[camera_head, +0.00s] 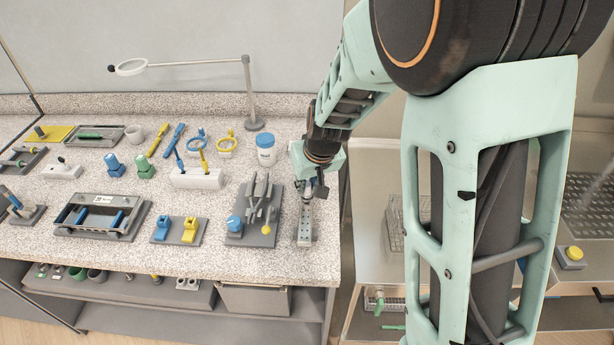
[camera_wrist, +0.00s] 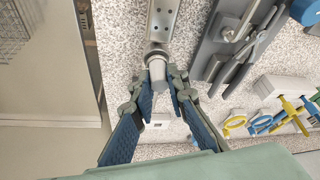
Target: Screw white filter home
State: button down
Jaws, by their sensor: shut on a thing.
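The white filter (camera_wrist: 157,66) shows in the wrist view as a short pale cylinder at the near end of a metal bracket with holes (camera_wrist: 164,17). The two blue-padded fingers of my gripper (camera_wrist: 160,78) are shut on it from both sides. The filter looks in line with the bracket's end fitting, but I cannot tell how deep it sits. In the head view my gripper (camera_head: 307,197) points down over the far end of the bracket (camera_head: 305,228) at the counter's right side. The filter cannot be made out there.
A grey board with clamp-like metal tools (camera_head: 258,212) lies just left of the bracket. A white jar with a blue lid (camera_head: 266,150) stands behind. A white block with coloured tools (camera_head: 197,178) is further left. The counter's right edge is close by the bracket.

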dwell(0.3)
jog(key=shift+s+r+m+p, duration=0.1)
jog(key=shift+r+m+p, duration=0.3)
jog(key=shift+p, duration=0.8)
jog(key=p, duration=0.1)
jog(key=m+h+p, duration=0.1)
jog(key=p, duration=0.1)
jog(key=shift+f+m, duration=0.2)
jog(key=shift+m, duration=0.1)
jog(key=shift+f+m, duration=0.2)
jog(key=shift+m, duration=0.4)
jog(key=shift+m+h, duration=0.8)
jog(key=shift+m, duration=0.9)
jog(key=shift+m+h, duration=0.7)
jog(key=shift+m, duration=1)
